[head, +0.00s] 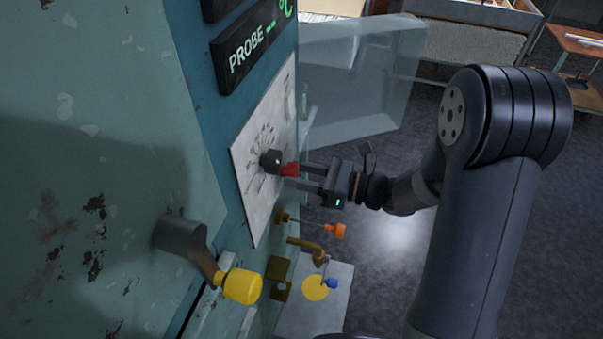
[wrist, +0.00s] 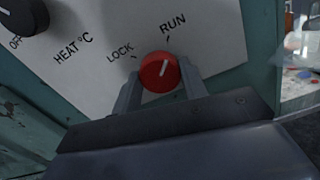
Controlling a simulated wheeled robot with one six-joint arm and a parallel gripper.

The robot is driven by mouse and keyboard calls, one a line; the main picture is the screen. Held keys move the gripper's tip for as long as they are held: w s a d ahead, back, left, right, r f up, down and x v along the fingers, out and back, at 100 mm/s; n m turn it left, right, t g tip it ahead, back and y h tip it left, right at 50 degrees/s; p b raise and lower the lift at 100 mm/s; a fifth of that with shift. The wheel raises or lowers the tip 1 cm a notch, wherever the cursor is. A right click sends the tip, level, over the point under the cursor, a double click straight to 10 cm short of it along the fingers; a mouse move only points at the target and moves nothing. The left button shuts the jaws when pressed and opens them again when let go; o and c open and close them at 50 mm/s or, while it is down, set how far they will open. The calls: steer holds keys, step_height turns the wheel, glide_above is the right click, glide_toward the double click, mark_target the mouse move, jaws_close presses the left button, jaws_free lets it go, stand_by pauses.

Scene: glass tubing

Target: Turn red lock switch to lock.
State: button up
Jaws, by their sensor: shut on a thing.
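The red lock switch (wrist: 158,73) is a round red knob on a white panel (wrist: 215,45). Its white pointer line points up and slightly right, towards the RUN mark (wrist: 173,27). The LOCK mark (wrist: 120,54) is to its upper left. My gripper (wrist: 161,76) has one finger on each side of the knob and is shut on it. In the head view the red switch (head: 289,169) sticks out from the panel, and my gripper (head: 296,175) reaches it from the right. The fingers hide part of the knob's sides.
A black heat knob (wrist: 24,15) sits at the wrist view's upper left. In the head view, a yellow-handled crank (head: 242,286), an orange valve handle (head: 334,231) and a blue one (head: 331,284) are below. A clear panel (head: 360,75) stands behind.

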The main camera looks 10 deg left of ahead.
steer(key=shift+c, duration=1.4)
steer(key=shift+f+b, duration=0.1)
steer(key=shift+b, duration=0.2)
steer(key=n+b, duration=0.2)
steer(key=b, duration=0.1)
steer(key=shift+f+n, duration=0.2)
steer(key=shift+n, duration=0.1)
steer(key=n+b, duration=0.7)
steer(key=b, duration=0.3)
steer(key=shift+f+b, duration=0.1)
steer(key=shift+b, duration=0.3)
steer(key=n+b, duration=0.4)
steer(key=b, duration=0.2)
steer(key=shift+n+b, duration=0.3)
steer(key=shift+b, duration=0.1)
steer(key=n+b, duration=0.3)
steer(key=b, duration=0.1)
steer(key=shift+r, duration=0.2)
steer(key=shift+n+b, duration=0.4)
steer(key=shift+b, duration=0.15)
steer(key=shift+r, duration=0.15)
